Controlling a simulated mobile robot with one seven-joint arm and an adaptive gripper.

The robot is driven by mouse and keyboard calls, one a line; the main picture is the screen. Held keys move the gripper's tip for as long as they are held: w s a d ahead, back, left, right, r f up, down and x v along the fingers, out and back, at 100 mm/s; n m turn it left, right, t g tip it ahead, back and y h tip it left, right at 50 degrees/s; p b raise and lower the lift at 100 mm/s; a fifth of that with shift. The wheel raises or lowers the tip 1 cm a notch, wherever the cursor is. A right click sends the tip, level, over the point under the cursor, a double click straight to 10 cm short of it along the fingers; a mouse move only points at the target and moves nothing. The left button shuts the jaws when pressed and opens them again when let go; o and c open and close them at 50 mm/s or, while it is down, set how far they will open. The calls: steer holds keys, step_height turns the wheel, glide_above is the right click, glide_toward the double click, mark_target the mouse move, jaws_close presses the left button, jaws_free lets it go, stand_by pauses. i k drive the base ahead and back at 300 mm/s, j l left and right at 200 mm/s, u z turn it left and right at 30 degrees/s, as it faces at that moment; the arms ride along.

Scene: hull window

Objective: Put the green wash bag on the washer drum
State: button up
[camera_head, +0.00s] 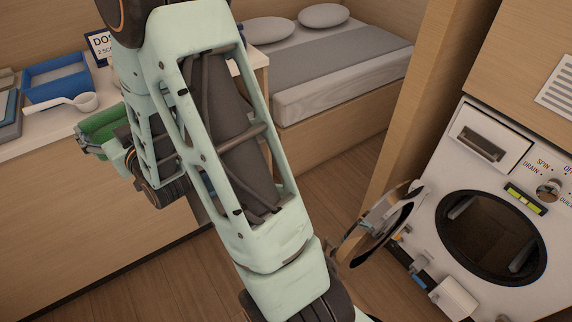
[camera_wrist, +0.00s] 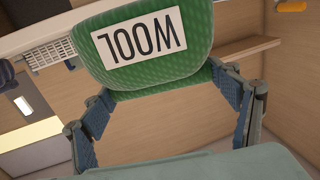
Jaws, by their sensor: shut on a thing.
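The green wash bag (camera_head: 98,122) is at the left in the head view, in front of the counter edge and partly hidden by my arm. In the wrist view the bag (camera_wrist: 195,62) fills the top middle, with a white label reading WOOL upside down. My gripper (camera_wrist: 163,95) is shut on the bag, one finger at each side of its lower edge. In the head view my gripper (camera_head: 90,142) is at the bag. The washer drum (camera_head: 490,238) is the dark round opening at the right, with its round door (camera_head: 380,225) swung open to the left.
A counter (camera_head: 20,140) at the left holds a blue tray (camera_head: 55,78), a white scoop (camera_head: 62,104) and a sign (camera_head: 98,46). A bunk (camera_head: 330,75) stands at the back. A wooden post (camera_head: 415,110) stands between bunk and washer. Bare floor lies in the middle.

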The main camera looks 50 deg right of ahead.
mark_target(483, 238)
steer(key=k+z, duration=0.15)
steer(key=z, duration=0.15)
steer(key=k+z, duration=0.15)
steer(key=z, duration=0.2)
steer(key=l+z, duration=0.1)
steer(key=z, duration=0.9)
steer(key=k+l, duration=0.1)
steer(key=l, duration=0.2)
steer(key=k+l+z, duration=0.15)
steer(key=l, duration=0.1)
